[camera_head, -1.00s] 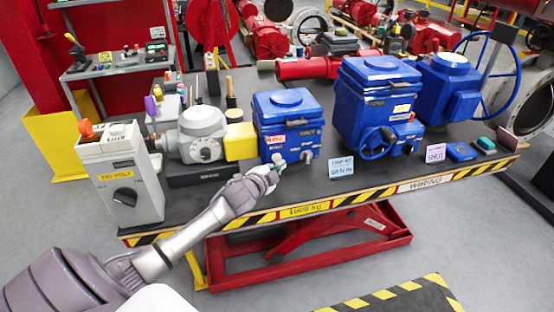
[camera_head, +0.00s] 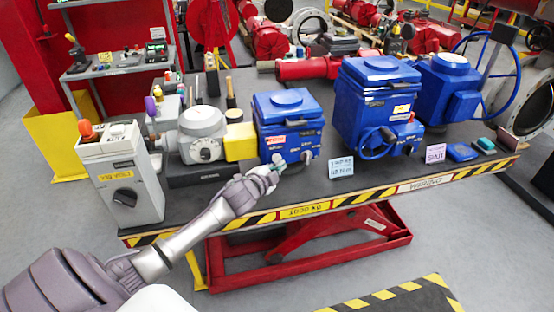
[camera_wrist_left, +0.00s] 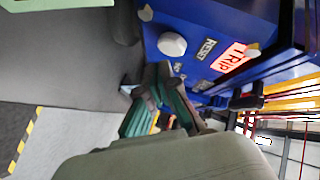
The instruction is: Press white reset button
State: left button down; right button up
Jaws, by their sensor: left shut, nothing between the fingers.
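A round white button (camera_wrist_left: 172,44) sits on the face of a blue box in the left wrist view, beside lettering that reads RESET. A pink TRIP label (camera_wrist_left: 230,57) is near it. In the head view this looks like the smaller blue actuator box (camera_head: 287,108) on the workbench, with the pink label on its front. My left gripper (camera_head: 273,168) is close in front of that box's lower front. In the left wrist view my gripper fingers (camera_wrist_left: 152,88) are shut and empty, just below the white button, seemingly apart from it. My right gripper is not in view.
The workbench (camera_head: 235,203) has a striped front edge. A grey control box (camera_head: 125,180) and a grey-and-yellow actuator (camera_head: 203,133) stand left of the blue box. A larger blue actuator (camera_head: 375,95) and a light blue card (camera_head: 341,167) are to its right.

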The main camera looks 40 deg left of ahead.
pick_arm(q)
jog(key=shift+w+a, duration=0.3)
jog(key=shift+a, duration=0.05)
jog(key=shift+w+a, duration=0.3)
jog(key=shift+a, duration=0.05)
dwell(1.2)
jog(key=shift+s+d, duration=0.1)
jog(key=shift+d, duration=0.05)
jog(key=shift+s+d+p, duration=0.5)
